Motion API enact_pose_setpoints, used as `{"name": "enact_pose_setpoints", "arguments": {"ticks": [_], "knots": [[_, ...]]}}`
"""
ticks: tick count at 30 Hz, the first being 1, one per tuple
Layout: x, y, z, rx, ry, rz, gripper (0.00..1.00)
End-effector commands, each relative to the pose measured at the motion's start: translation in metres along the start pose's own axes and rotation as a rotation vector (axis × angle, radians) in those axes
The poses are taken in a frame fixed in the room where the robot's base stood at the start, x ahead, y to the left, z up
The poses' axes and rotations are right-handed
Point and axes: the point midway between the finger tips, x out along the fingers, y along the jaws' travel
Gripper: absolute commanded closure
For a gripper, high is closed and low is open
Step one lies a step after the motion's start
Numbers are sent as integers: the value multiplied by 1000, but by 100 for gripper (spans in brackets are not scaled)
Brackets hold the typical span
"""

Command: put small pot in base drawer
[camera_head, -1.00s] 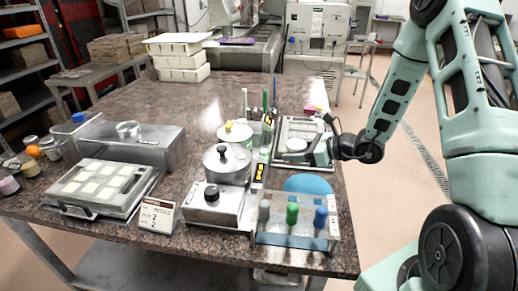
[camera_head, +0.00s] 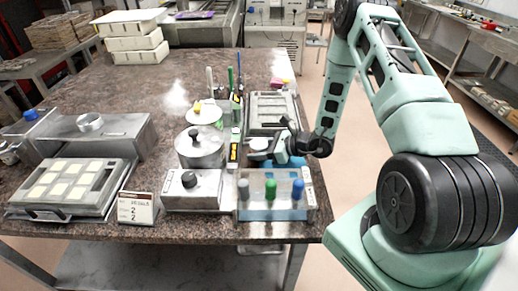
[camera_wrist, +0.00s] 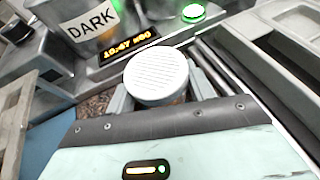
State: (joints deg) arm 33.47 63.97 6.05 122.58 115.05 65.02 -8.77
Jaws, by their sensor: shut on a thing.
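A small pot (camera_head: 258,145) with a pale, ribbed round top is in my gripper (camera_head: 268,151). In the wrist view the pot's top (camera_wrist: 157,75) sits between the two fingers, which are shut on its sides. In the head view the gripper is over the right part of the table, just in front of the metal mould frame and behind the rack of coloured handles. The pot's lower part is mostly hidden. I cannot make out a base drawer clearly in either view.
The rack with green and blue handles (camera_head: 270,211), a lidded metal pot (camera_head: 202,146) and a knobbed box (camera_head: 194,194) stand nearby. The mould frame (camera_head: 275,102) lies behind.

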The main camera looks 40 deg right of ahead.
Motion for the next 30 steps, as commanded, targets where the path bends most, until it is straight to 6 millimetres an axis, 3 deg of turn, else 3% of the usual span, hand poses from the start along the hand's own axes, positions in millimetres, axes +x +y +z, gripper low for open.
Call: {"name": "enact_pose_setpoints", "arguments": {"ticks": [14, 15, 17, 30], "knots": [[4, 0, -9, -1, -1, -1, 77], [4, 0, -9, -1, -1, -1, 42], [3, 0, -8, -1, 0, -1, 25], [-4, -1, -6, 0, 0, -4, 25]]}}
